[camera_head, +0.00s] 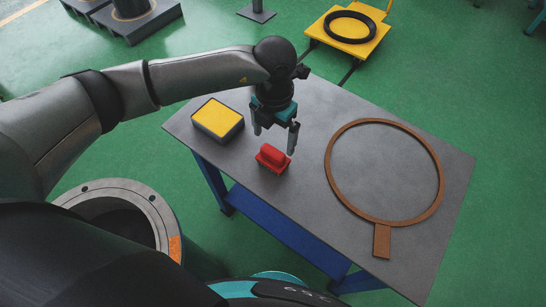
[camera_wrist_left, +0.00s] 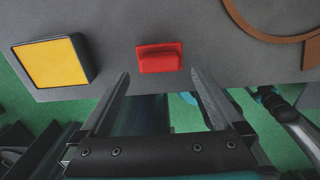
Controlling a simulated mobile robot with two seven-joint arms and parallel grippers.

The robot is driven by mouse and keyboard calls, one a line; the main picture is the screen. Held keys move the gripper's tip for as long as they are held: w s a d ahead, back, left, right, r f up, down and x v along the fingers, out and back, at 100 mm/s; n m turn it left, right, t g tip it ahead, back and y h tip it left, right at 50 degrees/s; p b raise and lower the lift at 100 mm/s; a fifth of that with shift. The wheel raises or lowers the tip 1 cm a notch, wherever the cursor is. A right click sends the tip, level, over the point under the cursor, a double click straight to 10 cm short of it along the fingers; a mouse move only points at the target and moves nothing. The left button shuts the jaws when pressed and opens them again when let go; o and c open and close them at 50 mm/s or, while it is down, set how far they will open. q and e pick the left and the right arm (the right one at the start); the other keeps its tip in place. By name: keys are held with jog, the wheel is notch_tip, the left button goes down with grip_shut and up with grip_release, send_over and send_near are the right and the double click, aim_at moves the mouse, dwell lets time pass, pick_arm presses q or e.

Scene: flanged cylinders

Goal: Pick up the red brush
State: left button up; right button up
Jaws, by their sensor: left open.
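The red brush (camera_head: 272,158) lies on the grey table (camera_head: 300,205) near its front left edge. It also shows in the left wrist view (camera_wrist_left: 159,57), a little beyond the fingertips. My left gripper (camera_head: 273,142) points down above the table, just behind and above the brush. Its two fingers are apart and nothing is between them. In the left wrist view my left gripper (camera_wrist_left: 158,78) has the brush in line with the gap between its fingers, apart from both. My right gripper does not show as a gripper in the head view.
A box with a yellow top (camera_head: 218,118) sits left of the brush. A large brown ring with a tab (camera_head: 382,240) lies on the right of the table. A yellow stand with a black ring (camera_head: 350,27) is behind. A flanged cylinder (camera_head: 120,205) stands at left.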

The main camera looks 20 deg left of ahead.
aim_at(273, 151)
pick_arm(q)
jog(key=shift+f, duration=0.6)
notch_tip(273, 151, down, 5)
jog(key=shift+s+b, duration=0.1)
jog(key=shift+b, duration=0.25)
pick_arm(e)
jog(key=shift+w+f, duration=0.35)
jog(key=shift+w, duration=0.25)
pick_arm(q)
jog(key=shift+c, duration=0.2)
jog(key=c, duration=1.3)
jog(key=shift+o, duration=0.2)
jog(key=shift+r, duration=0.15)
notch_tip(273, 151, up, 20)
jog(key=p, duration=0.2)
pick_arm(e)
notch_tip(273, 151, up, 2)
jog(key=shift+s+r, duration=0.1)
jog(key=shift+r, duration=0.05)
